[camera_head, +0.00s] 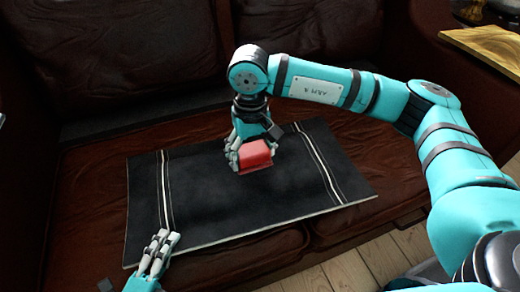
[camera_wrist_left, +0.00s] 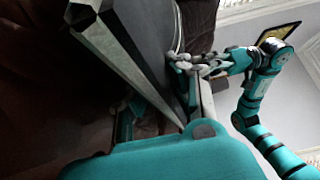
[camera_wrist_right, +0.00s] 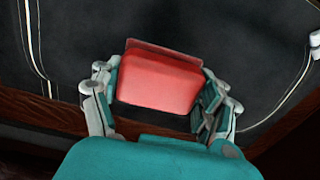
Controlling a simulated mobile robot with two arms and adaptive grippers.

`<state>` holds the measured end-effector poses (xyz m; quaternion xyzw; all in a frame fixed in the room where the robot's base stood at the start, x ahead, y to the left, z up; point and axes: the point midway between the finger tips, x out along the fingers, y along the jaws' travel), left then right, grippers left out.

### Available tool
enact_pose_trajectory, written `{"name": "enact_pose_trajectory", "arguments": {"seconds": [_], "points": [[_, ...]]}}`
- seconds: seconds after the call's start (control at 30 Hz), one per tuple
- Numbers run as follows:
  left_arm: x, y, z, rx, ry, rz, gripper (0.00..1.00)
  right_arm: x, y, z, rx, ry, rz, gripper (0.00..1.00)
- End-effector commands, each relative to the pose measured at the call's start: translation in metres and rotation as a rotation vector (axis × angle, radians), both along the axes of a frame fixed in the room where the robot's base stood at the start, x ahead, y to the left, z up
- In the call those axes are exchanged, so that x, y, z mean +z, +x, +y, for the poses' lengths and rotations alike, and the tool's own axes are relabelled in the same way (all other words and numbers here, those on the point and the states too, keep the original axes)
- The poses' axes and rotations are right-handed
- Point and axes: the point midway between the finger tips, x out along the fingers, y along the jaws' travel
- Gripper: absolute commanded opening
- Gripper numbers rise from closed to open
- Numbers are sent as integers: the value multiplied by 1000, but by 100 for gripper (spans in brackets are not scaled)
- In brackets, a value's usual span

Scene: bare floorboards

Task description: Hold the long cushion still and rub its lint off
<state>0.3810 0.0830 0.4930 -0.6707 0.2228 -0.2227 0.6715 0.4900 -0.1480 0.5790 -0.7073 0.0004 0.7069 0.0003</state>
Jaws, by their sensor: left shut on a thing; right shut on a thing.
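The long cushion (camera_head: 240,205) is flat and black with pale stripes near both ends, lying on the brown sofa seat. My left gripper (camera_head: 158,245) is shut on its near left edge. My right gripper (camera_head: 243,150) is shut on a red block-shaped tool (camera_head: 256,155), which is over the cushion's middle. The tool also shows between the fingers in the right wrist view (camera_wrist_right: 158,80). Whether its underside touches the cloth cannot be told. I cannot make out any lint on the cushion. The left wrist view is dark and does not show the grip clearly.
The brown leather sofa's backrest (camera_head: 120,60) rises behind the cushion. A wooden tabletop (camera_head: 490,45) stands at the far right. Floorboards (camera_head: 350,270) show at the front right.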

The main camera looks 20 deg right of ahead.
Motion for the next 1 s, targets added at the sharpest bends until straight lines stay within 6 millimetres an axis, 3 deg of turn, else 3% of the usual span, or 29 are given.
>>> {"name": "enact_pose_trajectory", "arguments": {"seconds": [0.83,1.0], "points": [[-1,0,0,-1,1,1,0,-1,5,78,3,1,1,45],[-1,0,0,0,1,1,0,-1,4,61,-3,-1,1,45]]}}
